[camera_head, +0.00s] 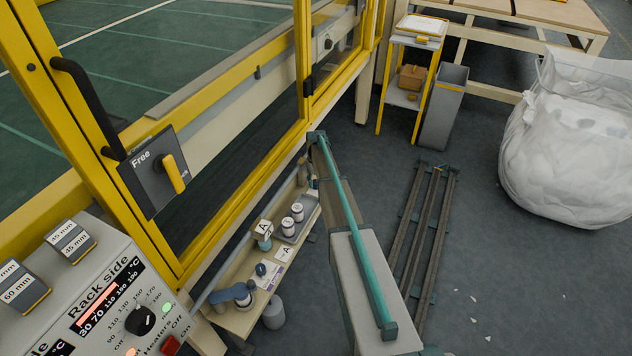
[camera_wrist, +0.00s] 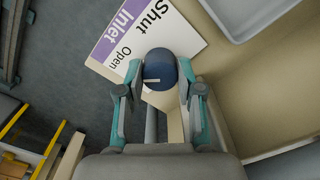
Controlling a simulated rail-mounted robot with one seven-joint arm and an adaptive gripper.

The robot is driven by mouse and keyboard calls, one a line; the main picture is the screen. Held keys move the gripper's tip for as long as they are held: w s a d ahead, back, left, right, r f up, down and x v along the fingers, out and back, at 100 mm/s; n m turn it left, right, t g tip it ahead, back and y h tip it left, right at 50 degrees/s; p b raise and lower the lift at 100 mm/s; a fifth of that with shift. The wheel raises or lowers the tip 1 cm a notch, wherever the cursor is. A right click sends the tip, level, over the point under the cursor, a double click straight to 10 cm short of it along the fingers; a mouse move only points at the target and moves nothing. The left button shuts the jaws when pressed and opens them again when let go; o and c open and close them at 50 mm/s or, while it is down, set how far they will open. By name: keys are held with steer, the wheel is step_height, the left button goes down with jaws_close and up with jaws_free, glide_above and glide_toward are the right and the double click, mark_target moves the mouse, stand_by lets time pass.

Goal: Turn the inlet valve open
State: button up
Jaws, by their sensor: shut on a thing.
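In the wrist view a round dark blue valve knob (camera_wrist: 158,66) sits between the fingertips of my gripper (camera_wrist: 160,90). The fingers are shut on it from both sides. A short white mark on the knob points left in the picture. Next to it lies a white card (camera_wrist: 186,38) with a purple "Inlet" stripe and the words "Shut" and "Open". I cannot tell which word the mark lines up with. In the head view a small purple-striped card (camera_head: 272,273) and a dark blue knob (camera_head: 262,269) are on the low bench; I cannot make out my gripper there.
The low bench (camera_head: 239,319) runs beside the yellow frame (camera_head: 220,225) and holds jars (camera_head: 297,211). A control panel (camera_head: 108,310) is at lower left. Floor rails (camera_head: 424,225), a bin (camera_head: 443,105) and a white bag (camera_head: 565,150) stand right. Dark floor lies between.

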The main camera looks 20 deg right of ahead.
mark_target(316, 181)
stand_by(0.4)
steer(key=o, duration=1.2)
steer(key=shift+c, duration=0.2)
step_height(316, 181, up, 12)
